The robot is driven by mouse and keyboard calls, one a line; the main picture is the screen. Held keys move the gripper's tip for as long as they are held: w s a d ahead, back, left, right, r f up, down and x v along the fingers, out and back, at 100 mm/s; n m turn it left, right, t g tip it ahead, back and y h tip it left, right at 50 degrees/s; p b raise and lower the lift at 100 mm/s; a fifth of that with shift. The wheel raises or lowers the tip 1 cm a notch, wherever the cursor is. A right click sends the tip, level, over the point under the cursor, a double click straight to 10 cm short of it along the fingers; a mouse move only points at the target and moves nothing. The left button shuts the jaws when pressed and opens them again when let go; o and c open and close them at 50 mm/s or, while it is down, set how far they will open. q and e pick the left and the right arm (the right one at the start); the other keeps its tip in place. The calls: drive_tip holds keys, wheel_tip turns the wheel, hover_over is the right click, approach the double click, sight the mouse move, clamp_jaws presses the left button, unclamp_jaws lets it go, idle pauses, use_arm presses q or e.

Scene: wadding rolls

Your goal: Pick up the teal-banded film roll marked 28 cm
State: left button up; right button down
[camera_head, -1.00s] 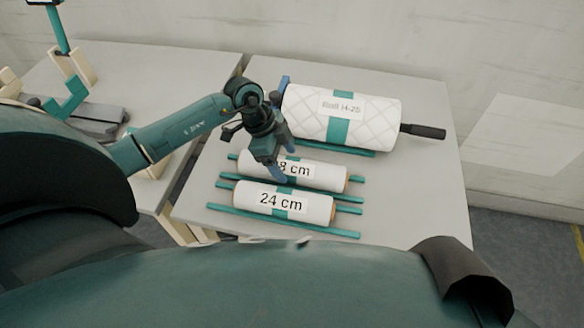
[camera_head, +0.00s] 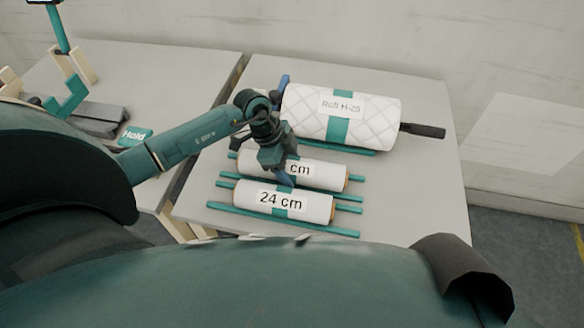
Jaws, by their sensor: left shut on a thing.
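The film roll (camera_head: 325,174) behind the 24 cm one lies across teal rails. My left gripper hides part of its label; only "cm" shows now. My left gripper (camera_head: 284,178) is over this roll's middle, pointing down, and is shut on it at the teal band, which it mostly hides. The roll still appears level at rail height; I cannot tell whether it touches the rails. The teal-banded roll marked 24 cm (camera_head: 314,208) lies in front on its own rails. My right gripper is not in view.
A large quilted roll marked Roll H-25 (camera_head: 370,118) with a dark handle (camera_head: 423,131) lies at the back of the grey table (camera_head: 425,190). A second table (camera_head: 175,75) at left bears a teal "Hold" sign (camera_head: 135,135). The table's right side is clear.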

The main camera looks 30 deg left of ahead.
use_arm(q)
drive_tip(key=shift+c, duration=1.4)
drive_tip(key=shift+r, duration=0.1)
